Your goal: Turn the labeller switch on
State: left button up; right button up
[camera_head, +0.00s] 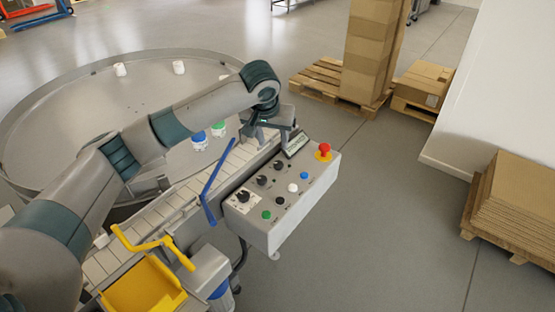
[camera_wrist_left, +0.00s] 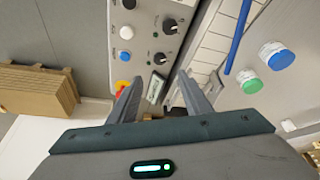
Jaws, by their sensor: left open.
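The grey control panel (camera_head: 255,228) carries black rotary knobs, one in a white-labelled square (camera_head: 243,196), a middle one (camera_head: 262,180) and a far one (camera_head: 280,166). I cannot read which is the labeller switch. In the left wrist view two knobs show, one higher (camera_wrist_left: 170,25) and one nearer the fingers (camera_wrist_left: 160,58). My left gripper (camera_head: 271,138) is over the panel's far end, near the small display (camera_head: 297,145). In the wrist view its fingers (camera_wrist_left: 158,90) are apart with nothing between them, the display (camera_wrist_left: 157,86) showing beyond. My right gripper is out of view.
A red emergency stop (camera_head: 324,150) stands up at the panel's far corner. Green, black, white (camera_head: 293,187) and blue buttons line its front. A blue rail (camera_head: 210,185) and conveyor (camera_head: 160,212) run alongside. A round table (camera_head: 60,105) lies beyond.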

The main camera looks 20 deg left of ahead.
aim_at(278, 164)
pick_arm(q)
jog(key=p+x, duration=0.3)
jog(key=x, duration=1)
jog(key=shift+w+f, duration=0.2)
jog(key=shift+f, duration=0.1)
jog(key=c, duration=1.1)
jog(key=shift+o, duration=0.2)
